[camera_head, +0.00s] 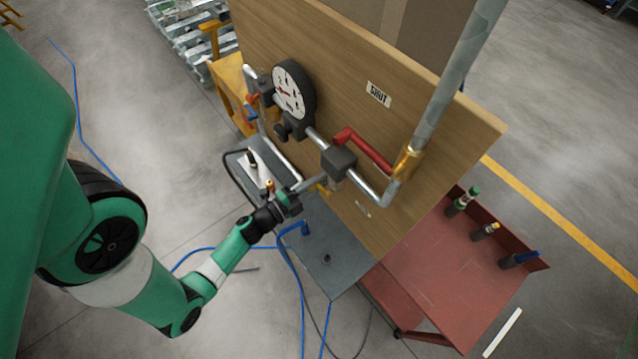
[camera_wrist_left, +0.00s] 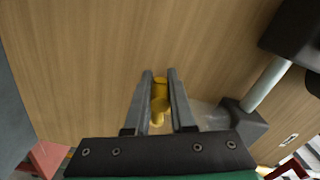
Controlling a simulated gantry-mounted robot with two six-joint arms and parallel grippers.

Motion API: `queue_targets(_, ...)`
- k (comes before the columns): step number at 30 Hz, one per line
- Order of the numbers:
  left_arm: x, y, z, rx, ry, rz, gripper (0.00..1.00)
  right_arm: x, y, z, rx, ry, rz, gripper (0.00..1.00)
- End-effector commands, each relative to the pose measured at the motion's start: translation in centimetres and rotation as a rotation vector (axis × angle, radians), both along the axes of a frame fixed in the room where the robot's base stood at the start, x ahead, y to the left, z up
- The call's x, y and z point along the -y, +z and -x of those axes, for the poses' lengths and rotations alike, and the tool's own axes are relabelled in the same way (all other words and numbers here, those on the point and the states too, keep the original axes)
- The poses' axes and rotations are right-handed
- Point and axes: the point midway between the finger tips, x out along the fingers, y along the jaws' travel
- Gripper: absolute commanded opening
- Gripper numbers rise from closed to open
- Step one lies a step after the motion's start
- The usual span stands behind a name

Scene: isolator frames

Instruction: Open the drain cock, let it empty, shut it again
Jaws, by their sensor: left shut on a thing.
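The drain cock's yellow handle (camera_head: 322,189) is low on the pipework in front of the wooden board, below the dark valve body (camera_head: 338,161). My left gripper (camera_head: 312,188) reaches it from the lower left. In the left wrist view the yellow handle (camera_wrist_left: 160,90) sits between the two grey fingers (camera_wrist_left: 160,98), which are shut on it. The fingers hide part of the handle, and I cannot tell its exact turn. No flow of liquid can be made out. My right gripper is in neither view.
A dial gauge (camera_head: 291,91) and a red lever (camera_head: 362,147) are on the pipework above. A label reading SHUT (camera_head: 378,95) is on the wooden board (camera_head: 420,120). A red bench (camera_head: 440,275) with several bottles stands right. A blue hose (camera_head: 286,255) hangs below.

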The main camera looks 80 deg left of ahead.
Motion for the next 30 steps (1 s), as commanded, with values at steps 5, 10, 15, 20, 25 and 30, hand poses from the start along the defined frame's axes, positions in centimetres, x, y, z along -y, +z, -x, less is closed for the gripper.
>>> queue_targets(5, -0.07, 0.85, -0.02, -0.035, -0.002, -0.094, 0.00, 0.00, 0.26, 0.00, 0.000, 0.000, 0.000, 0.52)
queue_targets(10, -0.06, 1.14, -0.04, -0.060, -0.003, -0.151, 0.00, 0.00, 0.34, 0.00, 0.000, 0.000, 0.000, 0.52)
queue_targets(15, -0.05, 1.28, -0.04, -0.070, -0.002, -0.175, 0.00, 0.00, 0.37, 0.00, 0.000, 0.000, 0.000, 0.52)
queue_targets(20, -0.05, 1.31, -0.06, -0.073, -0.002, -0.180, 0.00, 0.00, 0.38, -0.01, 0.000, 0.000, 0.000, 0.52)
queue_targets(25, -0.05, 1.33, -0.06, -0.072, -0.003, -0.180, 0.00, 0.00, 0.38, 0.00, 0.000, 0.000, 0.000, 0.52)
queue_targets(30, -0.05, 1.30, -0.06, -0.073, -0.002, -0.180, 0.39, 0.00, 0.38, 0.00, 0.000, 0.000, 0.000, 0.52)
